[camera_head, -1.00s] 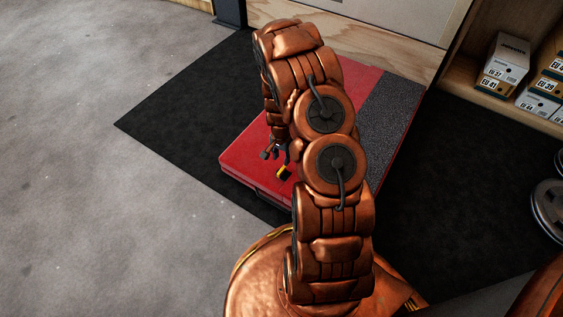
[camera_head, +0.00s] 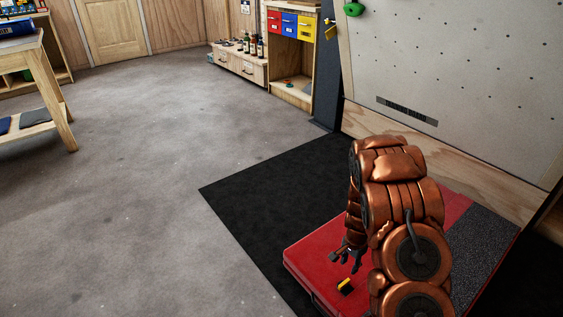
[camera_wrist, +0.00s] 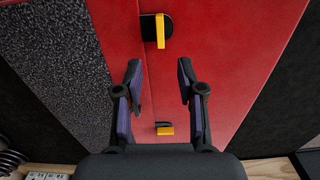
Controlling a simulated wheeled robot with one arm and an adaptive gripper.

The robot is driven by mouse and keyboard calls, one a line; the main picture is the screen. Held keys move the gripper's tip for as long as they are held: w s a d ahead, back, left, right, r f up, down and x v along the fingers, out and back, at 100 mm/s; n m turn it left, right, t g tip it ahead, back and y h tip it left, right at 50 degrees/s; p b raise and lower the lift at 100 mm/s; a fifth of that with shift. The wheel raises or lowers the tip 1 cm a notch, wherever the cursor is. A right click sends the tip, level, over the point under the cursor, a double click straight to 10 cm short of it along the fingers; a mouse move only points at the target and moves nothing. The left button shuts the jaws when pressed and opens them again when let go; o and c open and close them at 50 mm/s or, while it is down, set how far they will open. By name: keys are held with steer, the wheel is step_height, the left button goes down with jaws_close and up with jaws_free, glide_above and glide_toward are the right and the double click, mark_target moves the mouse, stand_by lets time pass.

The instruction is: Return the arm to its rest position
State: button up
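My copper-coloured arm (camera_head: 400,205) reaches out over a red and grey crash pad (camera_head: 312,262) in the head view and bends down at its far end. My gripper (camera_head: 347,258) hangs over the red part, partly hidden by the arm. In the wrist view, my gripper (camera_wrist: 160,75) has its two fingers spread wide, with nothing between them but the red pad surface (camera_wrist: 220,35) beyond.
A yellow and black piece (camera_head: 345,287) lies on the pad; the wrist view shows two such pieces, one farther up (camera_wrist: 160,30) and one lower (camera_wrist: 164,129). A climbing wall (camera_head: 460,70) stands behind. Grey floor (camera_head: 150,170) is free at left.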

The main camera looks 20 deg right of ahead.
steer(key=s+a+r+n+p, duration=0.2)
steer(key=a+r+p, duration=0.35)
steer(key=r, duration=0.85)
steer(key=s+a+r+n+p, duration=0.3)
steer(key=r+p, duration=0.4)
steer(key=r, duration=0.6)
steer(key=s+a+r+n+p, duration=0.15)
steer(key=a+r+p, duration=0.4)
steer(key=r, duration=0.85)
steer(key=s+a+r+n+p, duration=0.2)
steer(key=s+r+p, duration=0.4)
steer(key=r, duration=0.4)
steer(key=s+a+r+n+g+p, duration=0.1)
steer(key=s+a+r+n+p, duration=0.2)
steer(key=s+r+p, duration=0.4)
steer(key=s+a+r+n+p, duration=0.3)
steer(key=s+r+p, duration=0.4)
steer(key=r, duration=0.7)
steer(key=shift+s+a+g, duration=0.4)
steer(key=shift+s+a, duration=0.2)
steer(key=shift+s, duration=0.55)
steer(key=shift+d, duration=0.1)
